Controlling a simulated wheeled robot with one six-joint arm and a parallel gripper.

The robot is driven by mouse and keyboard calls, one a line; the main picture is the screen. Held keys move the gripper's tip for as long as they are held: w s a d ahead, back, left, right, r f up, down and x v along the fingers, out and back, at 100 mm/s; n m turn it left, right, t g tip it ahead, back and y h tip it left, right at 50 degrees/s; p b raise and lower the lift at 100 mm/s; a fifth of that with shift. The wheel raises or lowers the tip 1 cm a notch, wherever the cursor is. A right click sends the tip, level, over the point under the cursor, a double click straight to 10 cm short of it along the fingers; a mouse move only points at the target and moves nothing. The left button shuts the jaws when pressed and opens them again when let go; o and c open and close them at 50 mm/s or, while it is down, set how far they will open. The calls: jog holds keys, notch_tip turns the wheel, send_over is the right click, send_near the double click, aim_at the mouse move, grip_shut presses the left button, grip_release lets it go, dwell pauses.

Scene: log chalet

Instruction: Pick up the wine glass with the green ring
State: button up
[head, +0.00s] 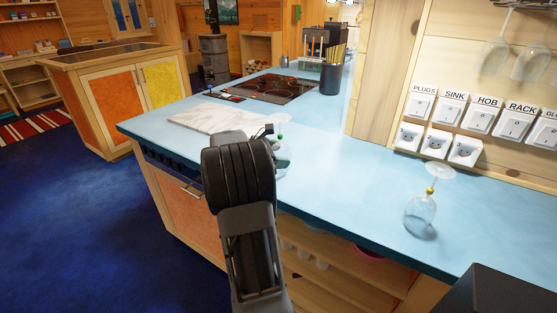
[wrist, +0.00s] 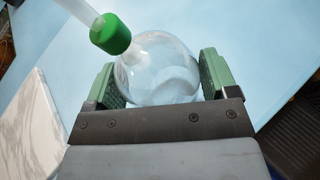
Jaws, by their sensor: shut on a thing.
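The wine glass with the green ring (wrist: 160,75) is between the two green-padded fingers of my gripper (wrist: 158,80) in the wrist view. The fingers are shut on its clear round bowl. The green ring (wrist: 111,35) sits on the stem, which points to the upper left there. In the head view the green ring (head: 280,136) and part of the glass (head: 283,158) show just right of my arm, which hides the rest and the fingers. The glass is upside down, foot on top. I cannot tell whether its rim touches the counter.
The blue counter (head: 335,185) is clear around the glass. A wine glass with a yellow ring (head: 420,213) stands upside down at right. A marble board (head: 208,122) lies left of my gripper. A hob (head: 270,88) and a dark utensil pot (head: 330,78) are farther back.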

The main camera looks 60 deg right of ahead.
jog(key=s+a+r, duration=1)
jog(key=shift+r, duration=0.2)
dwell(0.4)
